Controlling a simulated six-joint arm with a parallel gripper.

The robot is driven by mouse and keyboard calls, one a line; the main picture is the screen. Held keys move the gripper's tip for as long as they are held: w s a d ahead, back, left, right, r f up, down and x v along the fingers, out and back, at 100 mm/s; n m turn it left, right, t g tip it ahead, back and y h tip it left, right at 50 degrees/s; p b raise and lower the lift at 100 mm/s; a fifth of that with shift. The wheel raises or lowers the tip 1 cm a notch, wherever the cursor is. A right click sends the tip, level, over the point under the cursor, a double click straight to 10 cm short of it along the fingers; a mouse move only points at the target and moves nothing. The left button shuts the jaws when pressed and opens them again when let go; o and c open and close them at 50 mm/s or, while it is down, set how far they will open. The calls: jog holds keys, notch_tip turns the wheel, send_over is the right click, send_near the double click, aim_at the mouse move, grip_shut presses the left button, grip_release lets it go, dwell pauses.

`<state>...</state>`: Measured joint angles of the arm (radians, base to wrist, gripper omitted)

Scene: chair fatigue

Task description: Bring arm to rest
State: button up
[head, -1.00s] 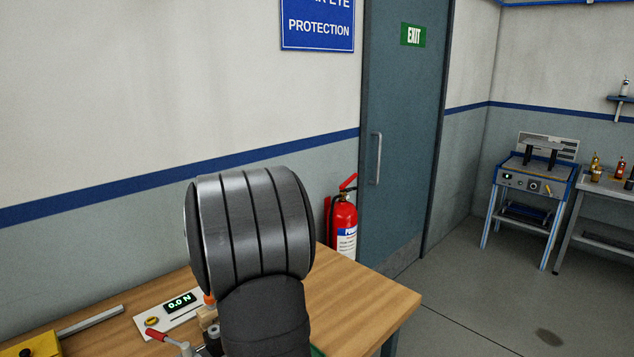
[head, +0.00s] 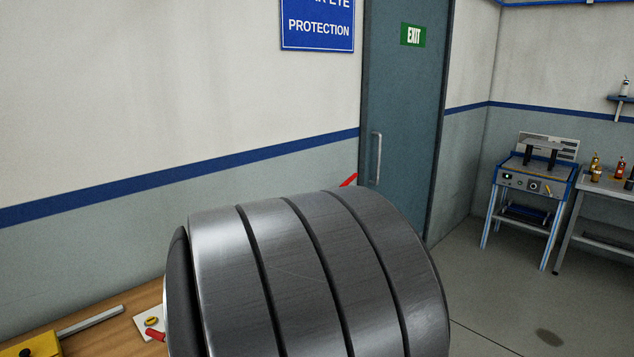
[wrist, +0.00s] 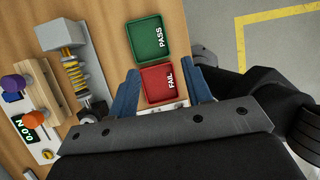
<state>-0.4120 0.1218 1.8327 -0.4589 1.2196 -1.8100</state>
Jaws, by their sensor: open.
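My arm's large grey ribbed joint fills the lower middle of the head view and hides most of the bench (head: 88,333). My gripper (wrist: 163,88) shows in the wrist view as two blue fingers spread apart, with nothing between them but the view of the bench below. Beyond the fingers are a green PASS tray (wrist: 134,48) and a red FAIL tray (wrist: 148,93). Both trays look empty. My gripper is not visible in the head view.
Left in the wrist view are a yellow coil spring unit (wrist: 73,78), a display reading 0.0 N (wrist: 30,120), and purple (wrist: 13,83) and orange (wrist: 36,118) knobs. A yellow box (head: 32,345) sits at lower left. Open floor (head: 520,310) lies right of the bench.

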jog(key=s+f, duration=0.2)
jog(key=s, duration=0.6)
jog(key=a+f, duration=0.3)
jog(key=a, duration=0.3)
jog(key=shift+w+a+f+y, duration=0.2)
jog(key=shift+w+f+y, duration=0.05)
jog(key=shift+f+y, duration=0.1)
